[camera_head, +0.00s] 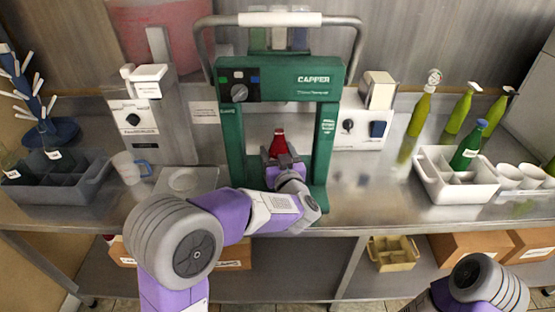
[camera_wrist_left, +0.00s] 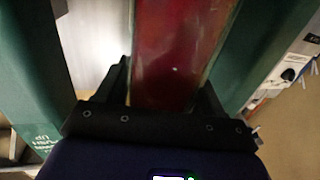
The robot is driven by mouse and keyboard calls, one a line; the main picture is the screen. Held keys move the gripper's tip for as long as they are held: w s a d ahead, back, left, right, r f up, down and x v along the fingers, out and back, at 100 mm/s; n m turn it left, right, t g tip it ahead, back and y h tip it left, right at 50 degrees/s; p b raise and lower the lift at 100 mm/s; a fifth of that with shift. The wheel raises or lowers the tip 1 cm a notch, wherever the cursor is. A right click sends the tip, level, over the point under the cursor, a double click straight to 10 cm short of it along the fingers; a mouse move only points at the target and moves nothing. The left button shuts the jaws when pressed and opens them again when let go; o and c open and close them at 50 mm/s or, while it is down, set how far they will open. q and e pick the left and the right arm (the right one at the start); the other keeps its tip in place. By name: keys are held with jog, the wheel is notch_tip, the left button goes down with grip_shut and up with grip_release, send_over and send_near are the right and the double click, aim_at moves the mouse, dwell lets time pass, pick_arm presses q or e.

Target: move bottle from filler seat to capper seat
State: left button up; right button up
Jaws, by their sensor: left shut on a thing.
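A dark red bottle (camera_head: 278,144) stands upright, as far as I can tell, between the posts of the green capper (camera_head: 281,82). My left gripper (camera_head: 283,160) is shut on it inside the capper frame. The left wrist view shows the bottle's red body (camera_wrist_left: 180,50) between the two dark fingers of the left gripper (camera_wrist_left: 168,100). The bottle's base and the capper seat are hidden by my gripper and arm. The filler (camera_head: 142,112) stands to the left, and the round seat in front of it (camera_head: 190,180) is empty. My right gripper is out of view.
A white crate (camera_head: 455,178) with a green bottle (camera_head: 467,147), several white cups and more green bottles are at the right. The counter just right of the capper is clear.

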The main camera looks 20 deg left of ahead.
pick_arm(q)
jog(key=shift+w+d+p+x, duration=0.1)
jog(key=shift+d+p+x, duration=0.1)
jog(key=shift+x, duration=0.6)
jog(key=shift+w+d+p+x, duration=0.1)
jog(key=shift+p+x, duration=0.1)
jog(key=shift+x, duration=0.55)
jog(key=shift+w+d+p+x, duration=0.1)
jog(key=shift+d+p+x, duration=0.1)
jog(key=shift+x, duration=0.6)
jog(key=shift+s+f, duration=0.15)
jog(key=shift+f, duration=0.1)
jog(key=shift+f, duration=0.95)
dwell(0.5)
jog(key=o, duration=1.5)
jog(key=shift+o, duration=0.6)
jog(key=shift+f, duration=0.15)
jog(key=shift+s+d, duration=0.1)
jog(key=p+v, duration=0.1)
jog(key=v, duration=0.6)
jog(key=shift+s+d, duration=0.1)
jog(key=shift+s, duration=0.1)
